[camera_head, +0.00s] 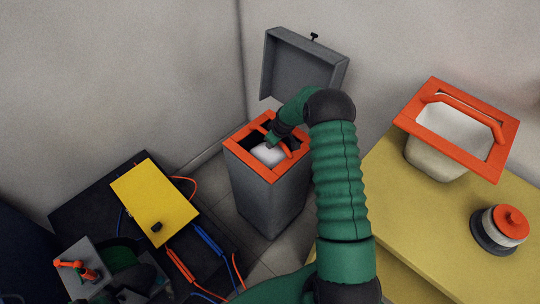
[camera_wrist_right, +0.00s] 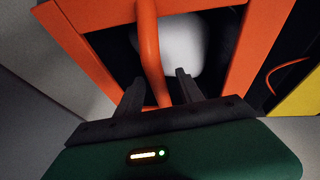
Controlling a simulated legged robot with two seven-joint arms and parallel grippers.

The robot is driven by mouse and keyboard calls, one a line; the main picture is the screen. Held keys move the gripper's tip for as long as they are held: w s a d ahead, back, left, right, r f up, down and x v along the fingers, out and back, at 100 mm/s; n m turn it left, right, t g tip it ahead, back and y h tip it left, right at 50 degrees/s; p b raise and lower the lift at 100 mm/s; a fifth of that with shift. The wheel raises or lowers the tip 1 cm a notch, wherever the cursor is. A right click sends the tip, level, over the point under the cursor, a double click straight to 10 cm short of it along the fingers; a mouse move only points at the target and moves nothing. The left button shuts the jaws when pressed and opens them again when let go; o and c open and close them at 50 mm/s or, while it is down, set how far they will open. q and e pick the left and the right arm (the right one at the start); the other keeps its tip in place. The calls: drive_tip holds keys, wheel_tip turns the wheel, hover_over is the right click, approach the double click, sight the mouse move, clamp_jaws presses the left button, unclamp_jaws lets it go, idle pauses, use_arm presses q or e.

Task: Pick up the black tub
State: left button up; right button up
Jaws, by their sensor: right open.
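The black tub (camera_head: 253,139) has an orange rim and an orange bar handle across its opening. It sits in the top of a tall grey bin (camera_head: 264,196), and a white rounded thing (camera_head: 268,154) lies inside it. My right gripper (camera_head: 274,140) reaches down over the rim from behind the arm's bend. In the right wrist view its fingers (camera_wrist_right: 158,86) are open, with the orange handle (camera_wrist_right: 150,50) running between them. The dark inside (camera_wrist_right: 222,45) and the white thing (camera_wrist_right: 182,42) show beyond the fingers. I do not see my left gripper.
The bin's grey lid (camera_head: 303,68) stands open behind it. A yellow table (camera_head: 400,220) at right holds a white tub (camera_head: 440,165) with an orange rim and a red-topped round thing (camera_head: 505,226). A yellow panel (camera_head: 153,200) with cables lies at left.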

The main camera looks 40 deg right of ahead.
drive_tip(key=shift+r, duration=0.15)
drive_tip(key=shift+c, duration=1.3)
clamp_jaws()
